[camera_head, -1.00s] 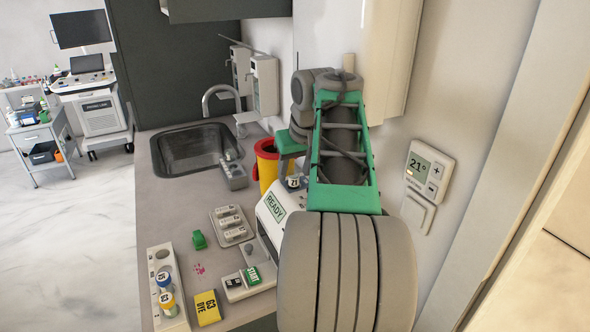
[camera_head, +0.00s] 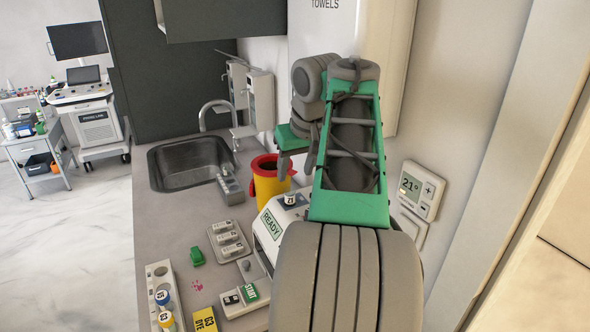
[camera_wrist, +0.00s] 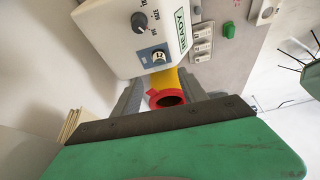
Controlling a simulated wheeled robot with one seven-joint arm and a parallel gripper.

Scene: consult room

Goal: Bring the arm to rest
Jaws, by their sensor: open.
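My gripper (camera_wrist: 168,100) is open, with its two grey fingers spread apart in the wrist view and nothing visible held between them. In the head view my arm reaches up and forward along the right wall, folded at its far end, with the green gripper body (camera_head: 292,138) hanging above the counter. The yellow bin with a red rim (camera_head: 268,184) stands on the counter below the gripper. In the wrist view the bin (camera_wrist: 166,97) shows between the fingers; whether it is touched cannot be told.
The white READY machine (camera_head: 268,226) stands beside the bin, partly hidden by my arm. A towel dispenser (camera_head: 335,25), thermostat (camera_head: 422,190) and soap dispensers (camera_head: 258,98) are on the walls close by. The counter (camera_head: 160,220) holds a sink (camera_head: 185,165), a vial rack and small items.

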